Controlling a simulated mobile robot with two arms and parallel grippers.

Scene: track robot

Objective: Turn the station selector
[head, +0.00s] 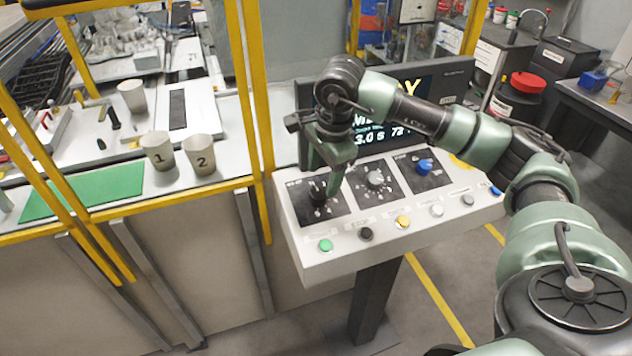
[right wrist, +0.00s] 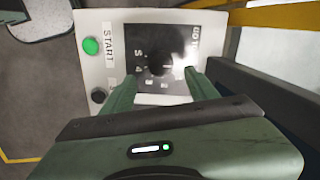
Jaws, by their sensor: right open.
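A white sloped control panel (head: 285,238) carries three selector knobs on dark square plates. The left knob is black (head: 317,193), the middle one grey (head: 375,178), the right one blue (head: 424,166). Plate lettering is too small or cut off to tell which is the station selector. My right gripper (head: 325,184) reaches down over the black knob, partly covering it. In the right wrist view, the open fingers (right wrist: 160,80) point toward the dark plate, with the blurred black knob (right wrist: 158,62) ahead between their lines. Contact cannot be told. My left gripper is not in view.
Below the knobs runs a row of buttons, including a green one (head: 325,245) marked START in the wrist view. A screen (head: 385,110) stands behind the panel. Yellow frame posts (head: 250,110) and a bench with paper cups (head: 199,153) lie to the left.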

